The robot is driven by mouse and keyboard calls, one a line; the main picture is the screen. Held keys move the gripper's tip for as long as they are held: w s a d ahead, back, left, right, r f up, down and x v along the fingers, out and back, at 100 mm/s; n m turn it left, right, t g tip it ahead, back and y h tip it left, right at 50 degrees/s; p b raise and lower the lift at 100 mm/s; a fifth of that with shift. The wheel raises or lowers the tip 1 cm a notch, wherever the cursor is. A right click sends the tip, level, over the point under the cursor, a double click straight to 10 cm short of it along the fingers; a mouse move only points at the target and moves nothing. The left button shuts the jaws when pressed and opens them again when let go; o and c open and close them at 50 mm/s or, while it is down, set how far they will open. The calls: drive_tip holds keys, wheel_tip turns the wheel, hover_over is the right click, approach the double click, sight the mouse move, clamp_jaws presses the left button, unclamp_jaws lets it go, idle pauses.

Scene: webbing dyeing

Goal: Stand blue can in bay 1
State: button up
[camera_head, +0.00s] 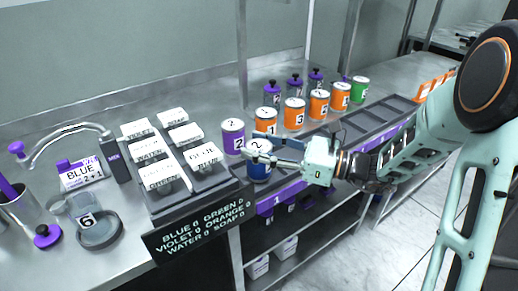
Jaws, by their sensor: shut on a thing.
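The blue can (259,173) has a white lid with a dark mark and stands upright at the left end of the dark bay rack (365,144). My gripper (262,151) reaches in from the right and is shut on the blue can near its top. A purple front label with a 1 (284,196) lies just below and to the right of the can. The can is over or in the leftmost bay; I cannot tell whether its base touches the bay floor. My fingers hide part of the can's upper side.
A purple can (233,137) stands close behind the blue can. Several orange cans (294,114) and a green can (359,89) line up behind the rack. A block of labelled lids (168,158) and a black sign (197,226) are left. Bays to the right look empty.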

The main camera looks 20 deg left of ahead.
drive_tip(key=shift+r, duration=0.1)
drive_tip(key=shift+f, duration=0.2)
drive_tip(key=o, duration=1.4)
drive_tip(key=shift+o, duration=0.2)
drive_tip(key=shift+r, duration=0.2)
drive_tip(key=s+d+p, duration=0.1)
drive_tip(key=d, duration=1.1)
drive_tip(key=shift+p, duration=0.3)
